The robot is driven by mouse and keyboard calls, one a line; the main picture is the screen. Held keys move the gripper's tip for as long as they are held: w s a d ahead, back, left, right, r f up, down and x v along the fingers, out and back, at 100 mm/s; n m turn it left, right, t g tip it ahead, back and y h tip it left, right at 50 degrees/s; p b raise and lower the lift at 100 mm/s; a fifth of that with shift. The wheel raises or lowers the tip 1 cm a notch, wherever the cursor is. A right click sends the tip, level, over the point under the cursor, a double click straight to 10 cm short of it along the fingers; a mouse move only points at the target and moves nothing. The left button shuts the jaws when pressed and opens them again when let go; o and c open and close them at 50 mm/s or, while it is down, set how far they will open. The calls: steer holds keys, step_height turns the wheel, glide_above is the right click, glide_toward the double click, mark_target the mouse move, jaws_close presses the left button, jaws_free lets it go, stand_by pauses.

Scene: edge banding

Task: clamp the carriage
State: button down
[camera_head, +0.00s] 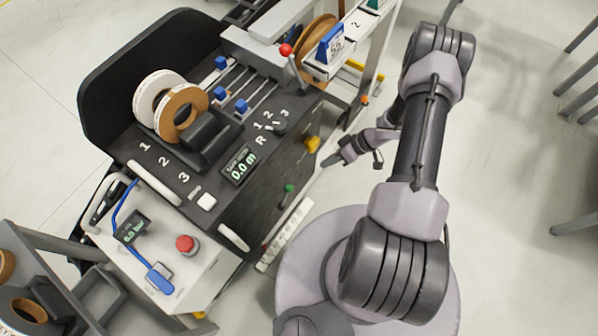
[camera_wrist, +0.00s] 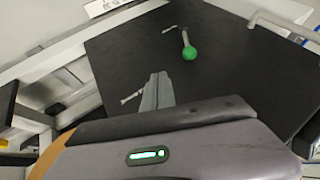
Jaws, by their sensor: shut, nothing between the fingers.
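My gripper (camera_head: 334,161) is shut and empty, in the open air to the right of the dark machine cabinet (camera_head: 262,205). Its closed fingers also show in the wrist view (camera_wrist: 157,92), pointing at the black side panel (camera_wrist: 125,55). A small lever with a green knob (camera_head: 288,188) sticks out of that side panel. In the wrist view the green knob (camera_wrist: 189,53) is up and to the right of the fingertips, apart from them. A yellow knob (camera_head: 312,144) sits higher on the same side. I cannot tell which part is the carriage.
A red-knobbed lever (camera_head: 286,50) stands at the back. The top holds tape rolls (camera_head: 183,112), blue sliders (camera_head: 241,105) and a display (camera_head: 240,165) reading 0.0 m. A red button (camera_head: 186,244) is on the white front box.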

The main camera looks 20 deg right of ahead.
steer(key=shift+s+a+f, duration=0.1)
steer(key=shift+s+a, duration=0.05)
steer(key=shift+s, duration=0.15)
steer(key=a+f+b, duration=0.5)
steer(key=a+f, duration=0.2)
steer(key=a, duration=0.2)
steer(key=shift+a, duration=0.35)
steer(key=shift+r, duration=0.1)
